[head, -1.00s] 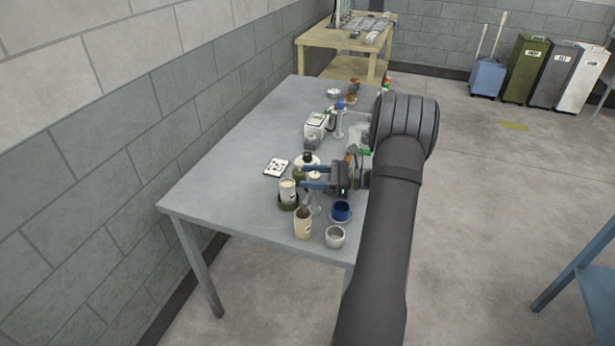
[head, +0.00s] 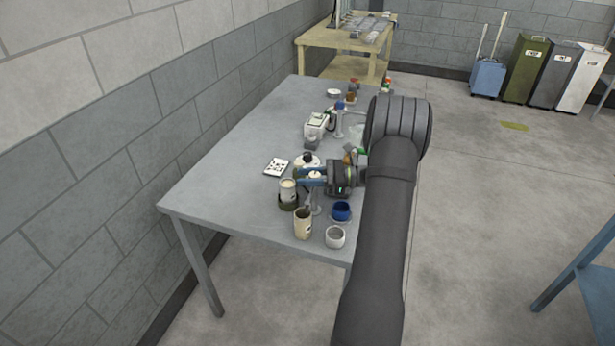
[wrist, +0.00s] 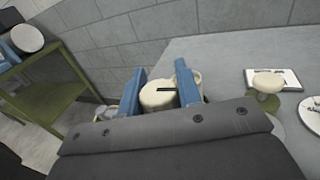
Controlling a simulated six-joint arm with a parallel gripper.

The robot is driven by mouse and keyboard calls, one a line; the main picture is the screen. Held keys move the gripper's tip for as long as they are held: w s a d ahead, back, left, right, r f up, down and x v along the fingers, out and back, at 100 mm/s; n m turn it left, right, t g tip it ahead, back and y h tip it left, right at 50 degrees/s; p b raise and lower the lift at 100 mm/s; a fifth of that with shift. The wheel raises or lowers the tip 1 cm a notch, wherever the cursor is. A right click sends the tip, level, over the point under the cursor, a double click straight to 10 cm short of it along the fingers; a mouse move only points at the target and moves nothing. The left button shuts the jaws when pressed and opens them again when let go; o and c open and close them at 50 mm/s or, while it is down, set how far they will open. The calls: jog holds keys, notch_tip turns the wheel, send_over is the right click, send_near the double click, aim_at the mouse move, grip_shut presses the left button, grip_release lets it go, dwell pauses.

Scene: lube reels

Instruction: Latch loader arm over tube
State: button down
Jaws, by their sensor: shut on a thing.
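My gripper (head: 307,177) is low over the near part of the grey table, with its blue fingers pointing left. It is shut on a cream-topped piece (head: 315,174); its exact grip is partly hidden. In the wrist view my gripper (wrist: 161,87) has a cream round body (wrist: 157,96) with a dark slot showing between or just beyond its fingers. I cannot clearly tell the loader arm from the tube, or whether any latch is engaged.
A tan cup (head: 303,223), a white cup (head: 335,237) and a blue cup (head: 341,212) stand near the front edge. A white device (head: 316,125) stands farther back. The table's left side is clear.

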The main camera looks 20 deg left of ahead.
jog(key=n+g+h, duration=0.2)
jog(key=g, duration=0.1)
jog(key=n+g, duration=0.1)
jog(key=shift+s+d+n+g+h, duration=0.15)
jog(key=shift+s+n+g+h, duration=0.15)
jog(key=shift+g+h, duration=0.1)
jog(key=c, duration=1)
grip_release()
jog(key=shift+c, duration=0.2)
